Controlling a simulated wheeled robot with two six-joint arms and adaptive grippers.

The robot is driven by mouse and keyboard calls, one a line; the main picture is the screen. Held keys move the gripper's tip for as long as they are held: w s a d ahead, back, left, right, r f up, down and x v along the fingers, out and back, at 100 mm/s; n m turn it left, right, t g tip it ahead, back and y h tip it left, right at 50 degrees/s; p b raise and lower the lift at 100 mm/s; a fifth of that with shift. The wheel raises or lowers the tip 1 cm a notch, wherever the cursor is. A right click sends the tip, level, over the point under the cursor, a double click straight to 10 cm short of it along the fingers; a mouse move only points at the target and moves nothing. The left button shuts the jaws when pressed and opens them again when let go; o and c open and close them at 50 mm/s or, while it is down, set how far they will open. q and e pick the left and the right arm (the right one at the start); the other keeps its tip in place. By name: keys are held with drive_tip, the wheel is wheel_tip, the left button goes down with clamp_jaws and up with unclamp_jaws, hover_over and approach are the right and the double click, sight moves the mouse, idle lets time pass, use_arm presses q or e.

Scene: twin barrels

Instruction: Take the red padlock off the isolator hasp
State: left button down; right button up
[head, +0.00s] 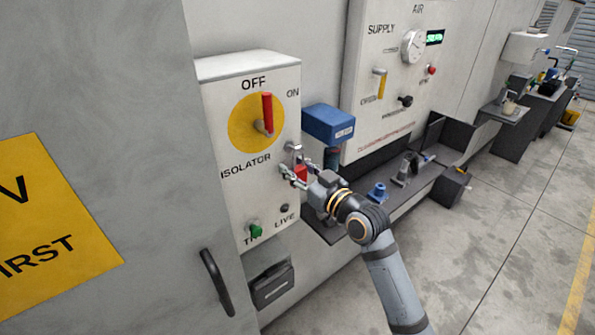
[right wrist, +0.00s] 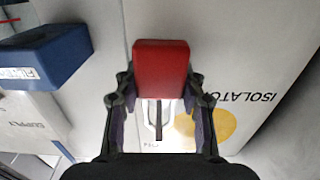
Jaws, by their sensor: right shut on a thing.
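The red padlock (head: 301,173) is at the right side of the white isolator box (head: 230,195), just below the metal hasp (head: 293,149). My right gripper (head: 292,174) is shut on the padlock, one finger on each side of its body. In the right wrist view the padlock (right wrist: 161,68) fills the space between the fingers, with a pale metal shackle behind it. Whether the shackle is still through the hasp cannot be told. The red isolator handle (head: 267,112) points up to OFF on its yellow disc (head: 243,127). My left gripper is not in view.
A blue box (head: 328,124) sticks out right of the isolator, close to my right gripper; it also shows in the right wrist view (right wrist: 42,58). A dark shelf (head: 400,195) holds a blue part (head: 378,192). A black handle (head: 217,282) is at lower left.

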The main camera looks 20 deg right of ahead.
sight(306, 170)
drive_tip(key=shift+r, duration=0.25)
drive_tip(key=shift+c, duration=0.3)
drive_tip(key=shift+s+p, duration=0.1)
drive_tip(key=shift+p, duration=0.2)
drive_tip(key=shift+s+d+r+p, duration=0.15)
drive_tip(key=shift+s+d+p, duration=0.05)
drive_tip(key=shift+s+p, duration=0.25)
drive_tip(key=shift+s+d+r+p, duration=0.25)
drive_tip(key=shift+s+p, duration=0.15)
drive_tip(key=shift+s, duration=0.2)
drive_tip(key=shift+s+d+r+p, duration=0.1)
drive_tip(key=shift+s+d+p, duration=0.1)
drive_tip(key=shift+s+p, duration=0.25)
drive_tip(key=shift+s, duration=0.2)
drive_tip(key=shift+f, duration=0.1)
